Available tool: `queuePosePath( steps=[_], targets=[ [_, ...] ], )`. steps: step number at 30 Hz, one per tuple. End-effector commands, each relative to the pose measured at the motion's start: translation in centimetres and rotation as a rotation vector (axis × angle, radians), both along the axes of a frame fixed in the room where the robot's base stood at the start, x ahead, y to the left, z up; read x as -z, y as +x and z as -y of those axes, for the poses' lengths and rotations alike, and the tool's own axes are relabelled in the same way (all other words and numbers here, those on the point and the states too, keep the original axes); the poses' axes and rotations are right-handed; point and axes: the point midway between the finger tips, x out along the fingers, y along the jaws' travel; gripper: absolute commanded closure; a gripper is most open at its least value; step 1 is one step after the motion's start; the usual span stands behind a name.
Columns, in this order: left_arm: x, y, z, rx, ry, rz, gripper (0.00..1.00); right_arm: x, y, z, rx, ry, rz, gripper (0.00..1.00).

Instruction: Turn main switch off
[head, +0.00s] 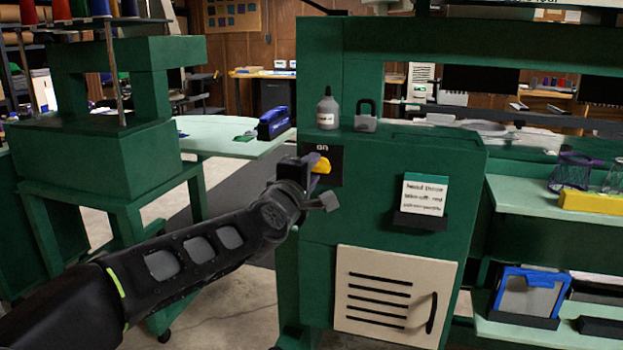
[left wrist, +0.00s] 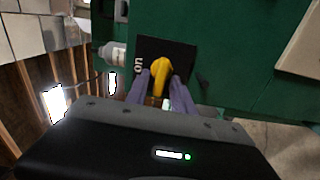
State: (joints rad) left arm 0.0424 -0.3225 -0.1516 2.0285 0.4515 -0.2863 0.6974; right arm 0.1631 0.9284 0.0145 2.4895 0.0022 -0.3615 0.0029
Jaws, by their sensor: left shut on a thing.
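The main switch is a yellow handle (head: 319,163) on a black plate (head: 336,166) on the front of the green machine cabinet (head: 390,215). The word "on" shows on the plate above the handle. In the left wrist view the yellow handle (left wrist: 160,75) sits between the fingertips of my left gripper (left wrist: 162,88). My left gripper also shows in the head view (head: 312,172), shut on the handle, with its fingers partly covering it. The lower part of the plate is hidden by the gripper. My right gripper is not in view.
A grey bottle (head: 327,110) and a grey padlock (head: 366,116) stand on the cabinet ledge above the switch. A card in a black holder (head: 423,196) is to the right. A cream vented door (head: 394,296) is below. A blue stapler-like object (head: 273,123) lies on the table at left.

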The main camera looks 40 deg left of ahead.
Motion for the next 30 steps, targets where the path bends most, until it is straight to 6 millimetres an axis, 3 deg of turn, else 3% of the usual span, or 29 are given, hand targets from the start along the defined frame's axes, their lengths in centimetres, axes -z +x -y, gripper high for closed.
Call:
queuePosePath(
  steps=[18, 19, 21, 30],
  targets=[
    [0.10, 0.00, -0.06, -0.001, -0.057, 0.019, 1.00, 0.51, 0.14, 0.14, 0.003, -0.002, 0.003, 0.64],
    [0.10, 0.00, -0.06, -0.001, -0.057, 0.019, 0.69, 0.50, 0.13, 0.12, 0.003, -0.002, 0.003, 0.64],
    [0.10, 0.00, -0.06, -0.001, -0.057, 0.019, 0.65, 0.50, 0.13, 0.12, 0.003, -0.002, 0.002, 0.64],
    [0.03, -0.20, 0.01, -0.001, -0.056, 0.019, 0.65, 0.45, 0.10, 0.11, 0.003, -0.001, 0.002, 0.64]
  ],
)
